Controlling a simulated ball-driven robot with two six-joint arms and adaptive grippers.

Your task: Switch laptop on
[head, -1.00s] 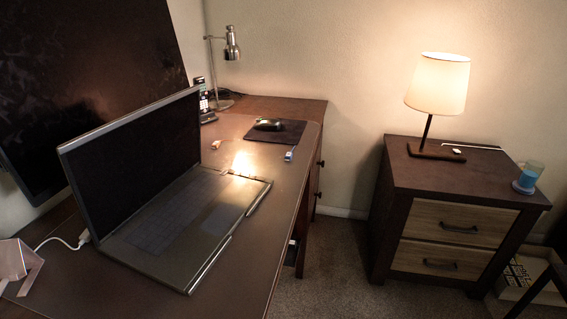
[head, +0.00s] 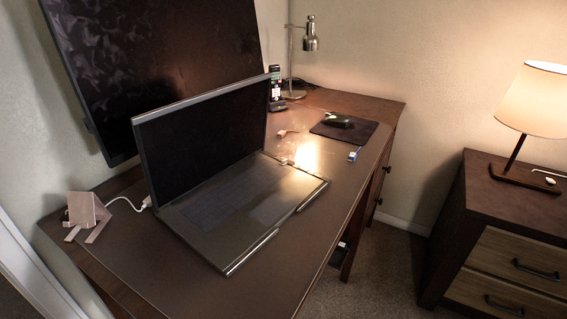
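An open grey laptop (head: 225,210) sits on the dark brown desk (head: 185,258) in the head view. Its screen (head: 205,135) is raised and looks black. The keyboard faces up, and a bright patch of light lies near its far right corner. A white cable (head: 127,204) meets the laptop's left side. I cannot make out a power button at this size. Neither of my grippers is in view.
A black mouse (head: 339,121) lies on a dark mat (head: 345,130) farther back. A desk lamp (head: 309,40), a phone (head: 275,90) and a large dark monitor (head: 170,60) stand behind. A nightstand (head: 490,215) with a lit lamp (head: 535,98) is at right. Carpet lies between.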

